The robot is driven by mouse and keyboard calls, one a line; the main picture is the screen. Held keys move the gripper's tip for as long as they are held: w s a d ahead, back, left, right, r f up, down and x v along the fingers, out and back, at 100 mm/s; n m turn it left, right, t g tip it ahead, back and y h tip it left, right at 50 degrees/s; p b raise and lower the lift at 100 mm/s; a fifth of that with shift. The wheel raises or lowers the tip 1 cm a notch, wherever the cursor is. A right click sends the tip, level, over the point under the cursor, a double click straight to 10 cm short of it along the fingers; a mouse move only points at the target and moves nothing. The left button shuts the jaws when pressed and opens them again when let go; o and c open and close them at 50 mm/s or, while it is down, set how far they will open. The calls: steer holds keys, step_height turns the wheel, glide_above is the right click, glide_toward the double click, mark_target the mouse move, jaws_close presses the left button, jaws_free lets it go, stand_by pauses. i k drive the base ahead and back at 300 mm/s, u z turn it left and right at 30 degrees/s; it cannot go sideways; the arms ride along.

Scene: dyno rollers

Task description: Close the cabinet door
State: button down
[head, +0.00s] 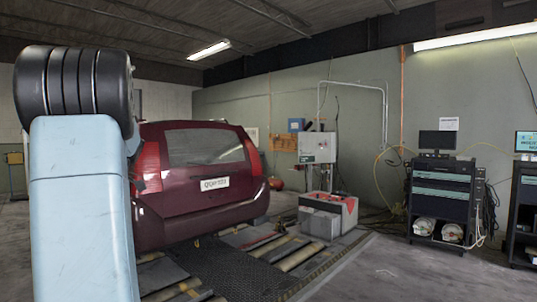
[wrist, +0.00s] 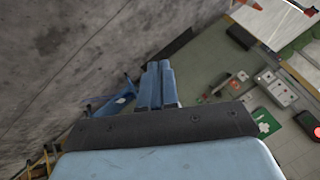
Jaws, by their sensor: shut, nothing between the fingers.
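No cabinet door can be made out for certain in either view. A pale grey box cabinet (head: 317,147) stands upright beyond the car in the head view, with its front looking flat. A dark equipment cabinet (head: 441,198) with drawer-like fronts stands at the right. My gripper (wrist: 158,72) shows in the wrist view with its blue fingers together and nothing between them. It appears apart from any surface. In the head view my raised arm fills the left side and my fingers are not seen.
A dark red car (head: 200,180) stands beside my arm, near floor rollers (head: 300,258). A low grey-and-red unit (head: 328,215) stands beyond it. The floor at front right is clear.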

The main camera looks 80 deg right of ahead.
mark_target(310, 152)
steer(key=z, duration=0.3)
steer(key=i, duration=0.4)
steer(key=z, duration=0.45)
steer(key=i, duration=6.25)
